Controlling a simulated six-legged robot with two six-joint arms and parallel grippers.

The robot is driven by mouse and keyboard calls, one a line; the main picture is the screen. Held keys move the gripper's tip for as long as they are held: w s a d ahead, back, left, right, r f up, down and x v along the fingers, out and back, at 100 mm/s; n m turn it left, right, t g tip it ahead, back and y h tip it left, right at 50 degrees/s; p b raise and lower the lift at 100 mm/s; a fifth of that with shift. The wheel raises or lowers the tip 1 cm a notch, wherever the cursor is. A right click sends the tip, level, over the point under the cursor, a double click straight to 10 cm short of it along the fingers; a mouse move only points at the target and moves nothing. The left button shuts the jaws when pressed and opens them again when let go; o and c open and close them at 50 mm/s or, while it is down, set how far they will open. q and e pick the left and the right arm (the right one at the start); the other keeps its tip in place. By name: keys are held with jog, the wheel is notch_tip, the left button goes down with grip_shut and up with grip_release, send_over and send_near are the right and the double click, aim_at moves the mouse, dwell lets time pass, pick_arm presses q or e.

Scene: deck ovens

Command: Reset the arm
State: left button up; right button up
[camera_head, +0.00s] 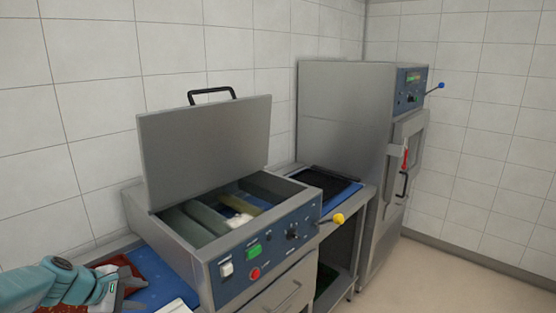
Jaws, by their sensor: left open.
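My left gripper (128,287) comes in at the bottom left, teal and white with grey fingers. It is open and looks empty, held over the blue surface (150,270) left of the steel machine. My right gripper is not in view. The steel machine (255,265) has its lid (205,150) raised, with a black handle (211,94) at the top. Inside its open well are grey-green rollers or bars and a small white item (238,220).
A blue tray with a dark mat (320,184) lies on the stand to the right. A tall steel oven (345,120) stands behind it. Open floor (450,280) lies at the right.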

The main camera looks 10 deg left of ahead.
pick_arm(q)
jog(key=s+d+f+m+g, duration=0.35)
jog(key=d+f, duration=0.55)
jog(key=f, duration=0.3)
jog(key=s+d+f+m+g, duration=0.25)
jog(key=d+f+m, duration=0.25)
jog(key=d+f, duration=0.55)
jog(key=s+d+f+m+g, duration=0.1)
jog(key=s+d+f+m, duration=0.3)
jog(key=s+d, duration=0.3)
jog(key=s+d+f+m+h, duration=0.1)
jog(key=s+d+f+m, duration=0.3)
jog(key=s, duration=0.5)
jog(key=d+m, duration=0.2)
jog(key=d, duration=0.1)
jog(key=shift+d+g, duration=0.3)
jog(key=shift+g, duration=0.1)
jog(key=shift+s+a, duration=0.1)
jog(key=shift+a, duration=0.1)
